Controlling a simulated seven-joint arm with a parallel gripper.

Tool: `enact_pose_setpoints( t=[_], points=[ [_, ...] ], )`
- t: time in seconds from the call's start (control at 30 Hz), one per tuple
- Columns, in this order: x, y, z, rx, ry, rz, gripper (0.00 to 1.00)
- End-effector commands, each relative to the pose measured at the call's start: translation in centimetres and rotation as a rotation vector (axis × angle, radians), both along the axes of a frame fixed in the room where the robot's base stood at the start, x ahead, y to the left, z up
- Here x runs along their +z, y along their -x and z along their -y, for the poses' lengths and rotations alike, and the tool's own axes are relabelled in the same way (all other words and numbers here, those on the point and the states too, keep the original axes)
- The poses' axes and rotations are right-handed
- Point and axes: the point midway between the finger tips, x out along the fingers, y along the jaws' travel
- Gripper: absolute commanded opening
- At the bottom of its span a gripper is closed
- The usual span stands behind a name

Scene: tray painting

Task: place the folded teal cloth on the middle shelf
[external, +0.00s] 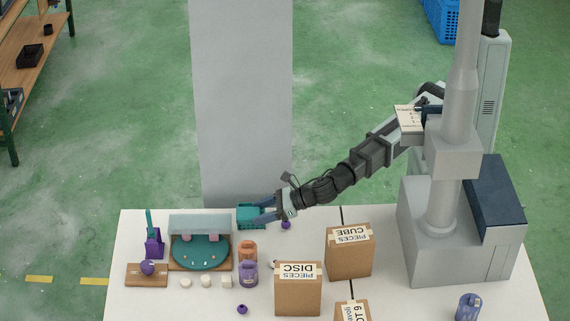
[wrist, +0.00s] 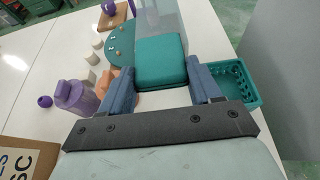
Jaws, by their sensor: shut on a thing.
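My gripper (external: 267,212) is low over the far edge of the white table. In the wrist view my gripper (wrist: 162,70) has its two blue-grey fingers on either side of a folded teal cloth (wrist: 163,55), a thick pad with rounded corners. The cloth is held between them. A teal basket (wrist: 238,86) with perforated walls is just right of the right finger. In the external view a teal shape (external: 248,215) shows at my fingertips; cloth and basket are hard to tell apart there. Wooden shelving (external: 28,55) stands at the upper left, only partly in view.
A teal round-edged board (external: 200,254) stands left of my gripper, with a pale translucent panel (external: 200,224) behind it. Orange (external: 247,249) and purple (external: 249,273) containers and cardboard boxes (external: 298,290) are nearby. A grey pillar (external: 241,100) rises behind the table.

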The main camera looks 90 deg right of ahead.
Motion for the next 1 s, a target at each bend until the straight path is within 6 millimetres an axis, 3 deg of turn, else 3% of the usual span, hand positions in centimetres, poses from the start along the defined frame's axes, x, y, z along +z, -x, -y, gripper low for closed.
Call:
enact_pose_setpoints(
  t=[0.17, 0.4, 0.77, 1.0],
  points=[
    [-0.4, 0.0, 0.0, 0.000, 0.000, -0.001, 0.34],
    [-3.3, 0.0, 0.0, 0.001, 0.002, -0.002, 0.34],
    [-5.7, 0.0, 0.0, 0.000, 0.001, 0.000, 0.34],
    [-8.6, 0.0, 0.0, 0.001, 0.002, -0.001, 0.34]
  ],
)
